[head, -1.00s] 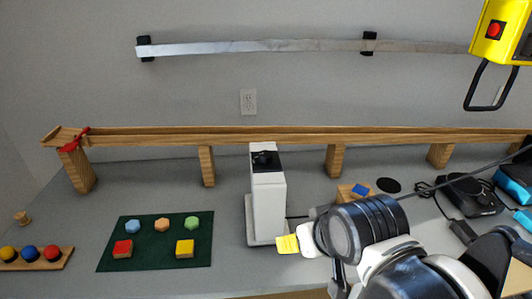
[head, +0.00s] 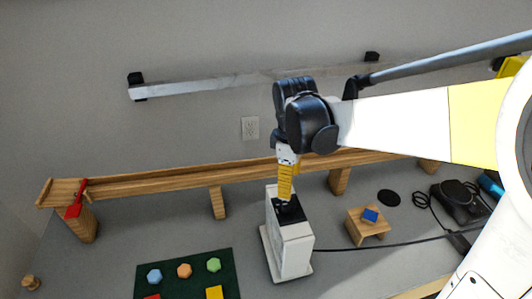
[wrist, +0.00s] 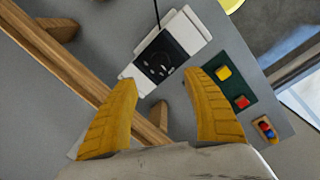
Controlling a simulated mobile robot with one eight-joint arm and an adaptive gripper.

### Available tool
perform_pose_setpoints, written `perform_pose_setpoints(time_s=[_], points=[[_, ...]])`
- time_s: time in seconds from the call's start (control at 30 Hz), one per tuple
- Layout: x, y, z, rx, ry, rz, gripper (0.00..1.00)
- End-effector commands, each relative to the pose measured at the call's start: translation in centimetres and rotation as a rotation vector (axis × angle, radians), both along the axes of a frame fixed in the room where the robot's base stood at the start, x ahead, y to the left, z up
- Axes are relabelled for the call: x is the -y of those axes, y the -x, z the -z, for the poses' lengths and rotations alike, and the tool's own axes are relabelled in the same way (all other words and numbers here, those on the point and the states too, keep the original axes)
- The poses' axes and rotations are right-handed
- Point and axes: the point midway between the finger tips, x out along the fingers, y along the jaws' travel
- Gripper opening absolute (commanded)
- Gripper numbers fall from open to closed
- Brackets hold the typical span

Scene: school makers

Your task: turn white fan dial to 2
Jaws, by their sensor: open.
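The white fan (head: 292,250) is a tall white box standing on the grey table. Its black top panel (head: 290,212) carries the dial (wrist: 158,66), a small black knob with white marks around it. The dial setting is too small to read. My gripper (head: 285,196) points down over the fan's top, its yellow fingers overlapping the black panel in the head view. In the wrist view my gripper (wrist: 162,80) is open and empty, with the black panel (wrist: 166,50) just beyond the fingertips. I cannot tell whether a finger touches the fan.
A wooden rail (head: 150,182) on posts runs close behind the fan. A small wooden stand with a blue block (head: 370,215) is to the right. A green mat (head: 228,262) with coloured blocks lies to the left. A cable runs right from the fan.

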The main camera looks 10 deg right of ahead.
Motion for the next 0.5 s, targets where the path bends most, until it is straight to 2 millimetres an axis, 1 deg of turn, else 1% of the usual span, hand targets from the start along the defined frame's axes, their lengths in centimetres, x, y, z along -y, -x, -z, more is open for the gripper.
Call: perform_pose_setpoints(time_s=[0.3,0.4,0.5], points=[[0.2,-0.3,6.3,0.002,0.000,0.003,0.58],[0.3,-0.4,8.0,0.002,0.000,0.003,0.58],[0.4,-0.5,9.2,0.003,-0.001,0.004,0.58]])
